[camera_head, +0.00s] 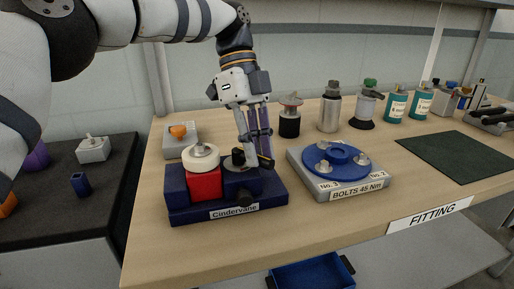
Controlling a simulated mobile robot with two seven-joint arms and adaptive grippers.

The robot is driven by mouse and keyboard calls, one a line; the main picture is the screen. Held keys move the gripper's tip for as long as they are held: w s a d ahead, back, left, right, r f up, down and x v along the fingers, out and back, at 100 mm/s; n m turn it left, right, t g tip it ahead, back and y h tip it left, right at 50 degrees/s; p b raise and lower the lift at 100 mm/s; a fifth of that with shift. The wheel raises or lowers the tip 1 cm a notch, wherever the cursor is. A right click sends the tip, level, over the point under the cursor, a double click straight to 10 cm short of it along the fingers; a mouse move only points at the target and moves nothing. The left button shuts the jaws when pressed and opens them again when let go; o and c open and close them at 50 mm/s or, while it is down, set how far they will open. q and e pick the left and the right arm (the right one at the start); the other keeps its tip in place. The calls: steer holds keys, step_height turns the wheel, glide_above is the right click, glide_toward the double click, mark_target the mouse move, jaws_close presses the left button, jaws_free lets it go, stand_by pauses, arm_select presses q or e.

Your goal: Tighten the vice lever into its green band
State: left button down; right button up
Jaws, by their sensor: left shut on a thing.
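The dark blue vice (225,207), labelled Cindervane, stands at the front left of the bench. A red block (205,186) with a round white part (200,157) on top sits in it. My left gripper (258,163) reaches down over the vice's right side, fingers shut on what seems to be the vice lever. The fingers hide most of the lever, and I cannot make out the green band. My right gripper is not in view.
A grey fixture (338,187) with a blue disc (336,162) and bolts stands close on the right. Bottles and cylinders line the back, including a grey canister (330,108). A dark green mat (459,157) lies clear at right. A dark side table (68,200) stands at left.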

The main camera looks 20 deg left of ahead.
arm_select(q)
steer(key=c, duration=1.5)
jaws_free()
steer(key=shift+a, duration=0.1)
steer(key=shift+c, duration=0.2)
step_height(320, 180, up, 10)
steer(key=shift+s, duration=0.1)
